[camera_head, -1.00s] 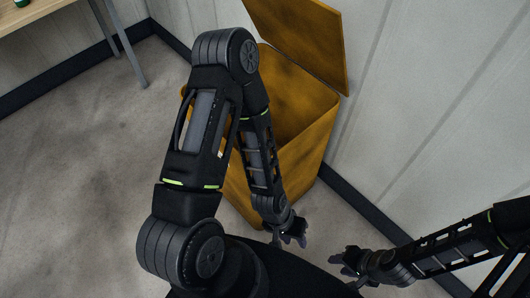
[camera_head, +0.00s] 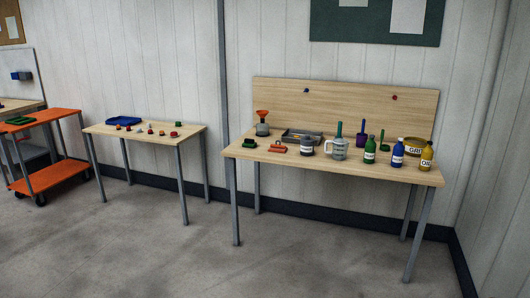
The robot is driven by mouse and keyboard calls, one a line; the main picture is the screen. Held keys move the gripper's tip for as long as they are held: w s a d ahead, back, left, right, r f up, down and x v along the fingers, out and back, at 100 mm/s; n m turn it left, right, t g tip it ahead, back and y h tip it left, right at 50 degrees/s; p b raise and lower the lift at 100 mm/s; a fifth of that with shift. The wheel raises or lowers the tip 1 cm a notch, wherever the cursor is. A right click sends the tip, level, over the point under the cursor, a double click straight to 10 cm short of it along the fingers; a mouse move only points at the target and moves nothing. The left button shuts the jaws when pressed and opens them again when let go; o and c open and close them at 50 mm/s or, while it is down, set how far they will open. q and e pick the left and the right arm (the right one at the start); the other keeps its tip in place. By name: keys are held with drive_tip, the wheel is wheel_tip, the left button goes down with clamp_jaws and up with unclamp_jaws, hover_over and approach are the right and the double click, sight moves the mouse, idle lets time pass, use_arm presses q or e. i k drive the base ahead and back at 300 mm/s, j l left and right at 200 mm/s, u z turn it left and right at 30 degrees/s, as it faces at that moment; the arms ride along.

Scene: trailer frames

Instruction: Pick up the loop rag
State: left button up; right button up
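I cannot make out a loop rag for certain in the head view. A small orange-red item (camera_head: 278,147) lies near the front left of the workbench (camera_head: 330,173); it is too small to tell what it is. A dark green item (camera_head: 249,143) lies to its left, also unclear. Neither of my grippers shows in this view.
The workbench also holds a grey tray (camera_head: 302,136), a grey mug-like container (camera_head: 338,148), and green (camera_head: 369,151), blue (camera_head: 398,154) and yellow (camera_head: 426,157) bottles. A smaller table (camera_head: 140,134) and orange cart (camera_head: 52,174) stand left. The foreground floor (camera_head: 150,245) is clear.

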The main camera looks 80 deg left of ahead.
sight(279, 148)
drive_tip(key=u, duration=2.8)
drive_tip(key=z, duration=0.3)
drive_tip(key=i+j+z, duration=0.35)
drive_tip(key=i, duration=0.2)
drive_tip(key=i+j+z, duration=0.4)
drive_tip(key=i+j, duration=0.75)
drive_tip(key=j, duration=0.2)
drive_tip(key=i+j+z, duration=0.1)
drive_tip(key=i+j, duration=0.65)
drive_tip(key=j, duration=0.2)
drive_tip(key=i+j, duration=0.35)
drive_tip(key=j, duration=0.15)
drive_tip(key=i+j+z, duration=0.1)
drive_tip(key=i+j, duration=0.3)
drive_tip(key=j, duration=0.1)
